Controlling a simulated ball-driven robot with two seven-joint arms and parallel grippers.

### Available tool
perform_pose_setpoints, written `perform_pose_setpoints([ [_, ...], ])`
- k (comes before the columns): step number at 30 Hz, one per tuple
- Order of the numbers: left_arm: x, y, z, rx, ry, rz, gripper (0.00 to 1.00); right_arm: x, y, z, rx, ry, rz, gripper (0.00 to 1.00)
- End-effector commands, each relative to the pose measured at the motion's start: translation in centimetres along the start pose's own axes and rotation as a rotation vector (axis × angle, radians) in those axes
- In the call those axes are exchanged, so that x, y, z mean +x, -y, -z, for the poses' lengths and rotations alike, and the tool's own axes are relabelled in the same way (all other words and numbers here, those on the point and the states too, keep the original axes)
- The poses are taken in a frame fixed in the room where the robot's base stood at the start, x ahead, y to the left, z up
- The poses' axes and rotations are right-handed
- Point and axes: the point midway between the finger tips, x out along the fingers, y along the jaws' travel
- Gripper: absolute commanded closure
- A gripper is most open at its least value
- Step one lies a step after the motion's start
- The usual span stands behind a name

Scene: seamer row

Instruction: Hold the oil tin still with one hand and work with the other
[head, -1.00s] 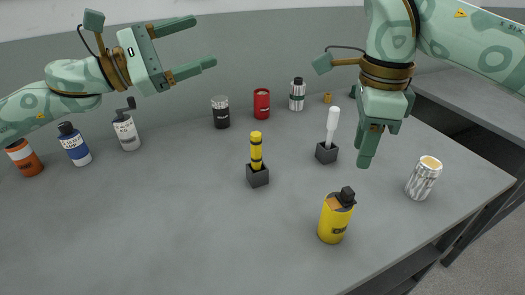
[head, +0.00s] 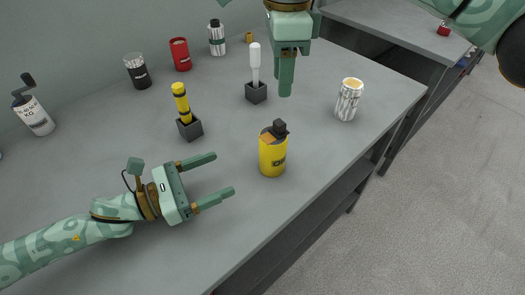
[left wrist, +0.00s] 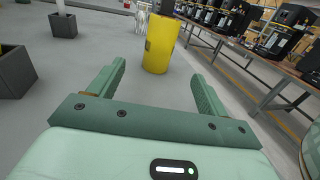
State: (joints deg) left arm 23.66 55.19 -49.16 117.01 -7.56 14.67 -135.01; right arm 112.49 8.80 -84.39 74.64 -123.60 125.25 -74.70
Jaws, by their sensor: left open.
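The yellow tin with a black cap (head: 272,156), which looks like the oil tin, stands upright near the table's front edge. My left gripper (head: 224,173) is low over the table to its left, open and pointing at it. In the left wrist view the yellow tin (left wrist: 160,45) stands ahead, between and beyond the fingertips (left wrist: 160,84), apart from them. My right gripper (head: 287,88) hangs pointing down behind the tin, near the white-handled tool. It is seen edge-on, so its opening cannot be judged.
A yellow-handled tool (head: 181,100) and a white-handled tool (head: 254,65) stand in dark blocks. A silver can (head: 348,100) stands to the right. A black can (head: 137,70), a red can (head: 180,54) and a crank-topped bottle (head: 34,114) stand farther back. The table front is clear.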

Motion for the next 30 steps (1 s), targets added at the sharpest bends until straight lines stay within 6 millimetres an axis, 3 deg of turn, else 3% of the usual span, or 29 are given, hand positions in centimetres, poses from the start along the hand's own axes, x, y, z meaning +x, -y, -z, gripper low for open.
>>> perform_pose_setpoints([
  [12, 9.4, 0.0, -0.2, 0.003, 0.003, 0.002, 0.23, 0.0, 0.0, 0.0, 0.000, 0.000, 0.000, 0.64],
  [18, 13.1, 0.0, -0.1, 0.003, 0.000, 0.002, 0.23, 0.0, 0.0, 0.0, 0.000, 0.000, 0.000, 0.64],
  [24, 15.0, 0.0, 0.0, 0.003, -0.001, 0.001, 0.23, 0.0, 0.0, 0.0, 0.000, 0.000, 0.000, 0.64],
  [30, 15.3, 0.0, 0.0, 0.002, -0.002, 0.001, 0.23, 0.0, 0.0, 0.0, 0.000, 0.000, 0.000, 0.64],
])
